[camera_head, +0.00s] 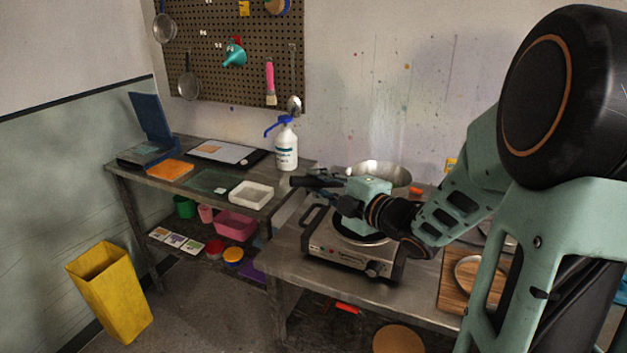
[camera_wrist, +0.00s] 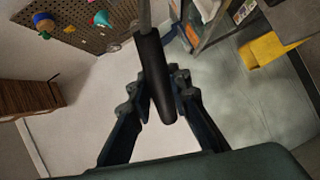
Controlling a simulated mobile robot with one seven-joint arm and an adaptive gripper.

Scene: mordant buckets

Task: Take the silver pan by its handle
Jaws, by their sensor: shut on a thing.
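My gripper (camera_head: 316,182) points left in the head view. In the wrist view my gripper (camera_wrist: 162,95) is shut on a black handle (camera_wrist: 152,65), with one finger on each side. The handle runs up to a grey metal shaft at the top edge. I cannot tell whether the pan touches the table.
A hot plate (camera_head: 338,262) stands under my gripper. A wooden board (camera_head: 452,297) with a round metal item is to its right. A white pump bottle (camera_head: 286,148) and a white tray (camera_head: 251,194) stand left. A yellow bin (camera_head: 112,290) is on the floor.

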